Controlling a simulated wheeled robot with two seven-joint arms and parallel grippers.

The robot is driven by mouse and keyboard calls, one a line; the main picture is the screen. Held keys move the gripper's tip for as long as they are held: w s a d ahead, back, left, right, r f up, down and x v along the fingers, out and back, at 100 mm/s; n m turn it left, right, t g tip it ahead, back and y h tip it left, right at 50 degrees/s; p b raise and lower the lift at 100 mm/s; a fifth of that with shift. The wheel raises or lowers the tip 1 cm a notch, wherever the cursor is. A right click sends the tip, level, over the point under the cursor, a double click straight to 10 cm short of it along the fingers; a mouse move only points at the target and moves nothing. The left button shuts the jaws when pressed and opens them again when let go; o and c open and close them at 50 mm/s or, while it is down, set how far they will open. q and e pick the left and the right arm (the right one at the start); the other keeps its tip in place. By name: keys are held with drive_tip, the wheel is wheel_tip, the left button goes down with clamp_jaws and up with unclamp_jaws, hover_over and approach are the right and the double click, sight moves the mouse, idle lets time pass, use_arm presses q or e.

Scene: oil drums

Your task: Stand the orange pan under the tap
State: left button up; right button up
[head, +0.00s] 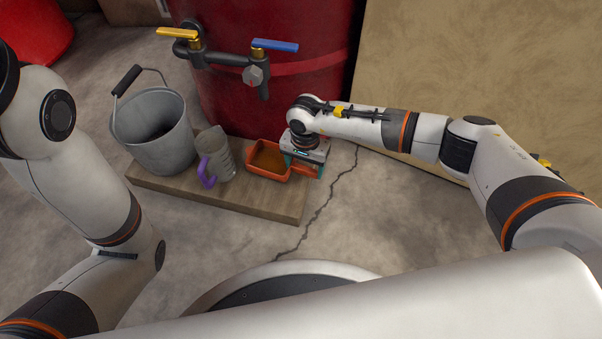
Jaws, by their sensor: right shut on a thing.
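The orange pan (268,161) is on the wooden board at the foot of the red drum, near the board's right end. The tap (255,76) juts from the drum, and its dark spout points down above and behind the pan. My right gripper (304,166) is at the pan's right side, shut on it, probably on its handle; the fingertips are partly hidden. I cannot tell whether the pan rests on the board or is slightly raised. My left arm comes in at the left, and its gripper is out of view.
A grey bucket (156,130) and a clear jug (215,154) with a purple handle stand on the wooden board (262,204), left of the pan. The red drum (285,103) rises behind. A tan panel (480,70) leans at the right. Cracked floor lies in front.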

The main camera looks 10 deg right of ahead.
drive_tip(key=shift+w+d, duration=0.1)
drive_tip(key=shift+w, duration=0.1)
drive_tip(key=shift+f+b, duration=0.45)
idle(0.3)
drive_tip(key=o, duration=1.4)
wheel_tip(320, 180, up, 8)
drive_tip(key=p, duration=0.5)
drive_tip(key=shift+f, duration=0.15)
drive_tip(key=shift+f, duration=0.15)
